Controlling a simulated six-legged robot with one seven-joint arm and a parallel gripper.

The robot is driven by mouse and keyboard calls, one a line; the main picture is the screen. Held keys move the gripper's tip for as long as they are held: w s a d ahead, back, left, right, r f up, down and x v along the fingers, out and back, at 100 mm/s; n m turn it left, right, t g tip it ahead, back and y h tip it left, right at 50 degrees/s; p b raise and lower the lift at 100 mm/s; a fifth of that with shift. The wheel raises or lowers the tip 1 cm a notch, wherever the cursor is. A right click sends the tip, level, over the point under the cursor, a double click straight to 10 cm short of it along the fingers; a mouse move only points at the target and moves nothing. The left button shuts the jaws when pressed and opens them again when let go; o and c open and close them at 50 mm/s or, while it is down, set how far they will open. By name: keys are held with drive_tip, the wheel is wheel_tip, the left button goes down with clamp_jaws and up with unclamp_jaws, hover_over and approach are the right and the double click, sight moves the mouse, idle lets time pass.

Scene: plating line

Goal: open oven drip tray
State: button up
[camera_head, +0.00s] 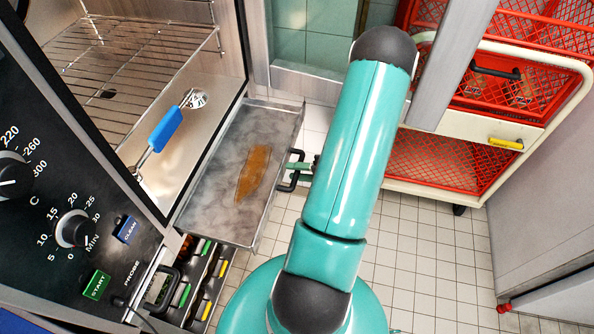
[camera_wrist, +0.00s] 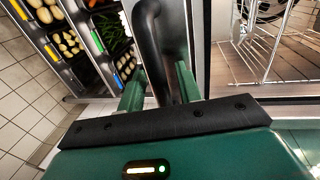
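The oven drip tray (camera_head: 218,168) is a shallow grey metal tray with a brown patch on its floor. In the head view it sticks out from under the oven opening. Its black bar handle (camera_head: 291,180) is on the outer front edge. My gripper (camera_head: 303,166) is at this handle, partly hidden behind my teal arm. In the wrist view the black handle (camera_wrist: 150,35) runs between the two green fingers of my gripper (camera_wrist: 160,82), one close on each side.
Food drawers (camera_head: 200,285) with coloured tags sit below. A cart with red baskets (camera_head: 435,160) stands right. Tiled floor (camera_head: 420,260) lies clear between.

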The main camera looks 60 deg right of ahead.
drive_tip(key=v, duration=1.3)
drive_tip(key=shift+s, duration=0.4)
drive_tip(key=shift+d+r, duration=0.1)
drive_tip(key=w+a+r+n+g+y, duration=0.3)
drive_tip(key=w+a+r+n+g, duration=0.5)
drive_tip(key=w+a+r+g, duration=0.5)
drive_tip(key=w+a+r+n+t+h, duration=0.1)
drive_tip(key=a+r+n+t+h, duration=0.1)
drive_tip(key=a+r, duration=0.5)
drive_tip(key=w+a+r+n+t+h, duration=0.1)
drive_tip(key=a+r+n+h, duration=0.3)
drive_tip(key=a, duration=1.2)
wheel_tip(320, 180, up, 4)
drive_tip(key=shift+w+r+t+h, duration=0.15)
drive_tip(key=shift+w+t+h, duration=0.25)
drive_tip(key=shift+h, duration=0.8)
